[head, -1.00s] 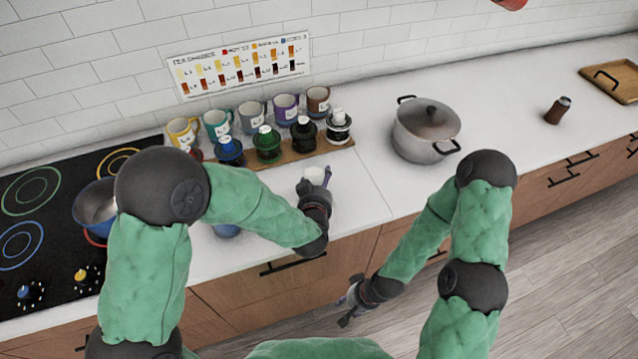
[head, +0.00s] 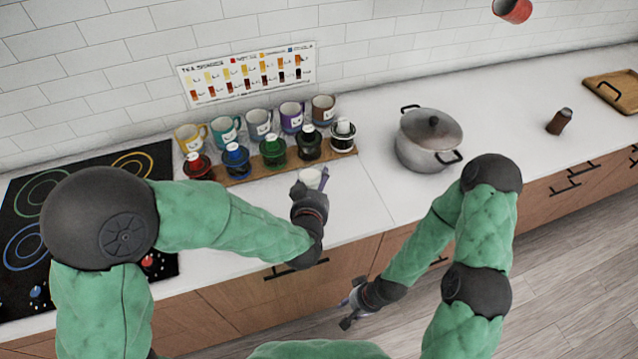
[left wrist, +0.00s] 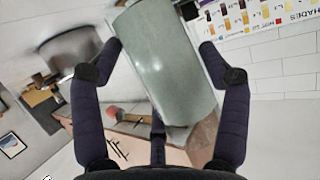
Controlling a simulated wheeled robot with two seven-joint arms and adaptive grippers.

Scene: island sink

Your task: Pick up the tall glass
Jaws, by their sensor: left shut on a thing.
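The tall glass (left wrist: 165,62) is a pale grey-green cylinder in the left wrist view, between the two dark fingers of my left gripper (left wrist: 160,65). It looks tilted there. In the head view only the glass's pale top (head: 312,178) shows, just beyond my left gripper (head: 309,190), over the white counter in front of the bottle rack. My left gripper is shut on the glass. Its lower part is hidden in the head view, and I cannot tell whether it touches the counter. My right gripper (head: 350,306) is empty and open, low in front of the cabinets.
A wooden rack (head: 245,176) of lidded bottles stands behind the glass, with several mugs (head: 259,122) behind it. A lidded pot (head: 428,142) stands to the right. A black hob (head: 155,195) is at the left. A brown bottle (head: 560,121) and wooden tray (head: 612,90) are far right.

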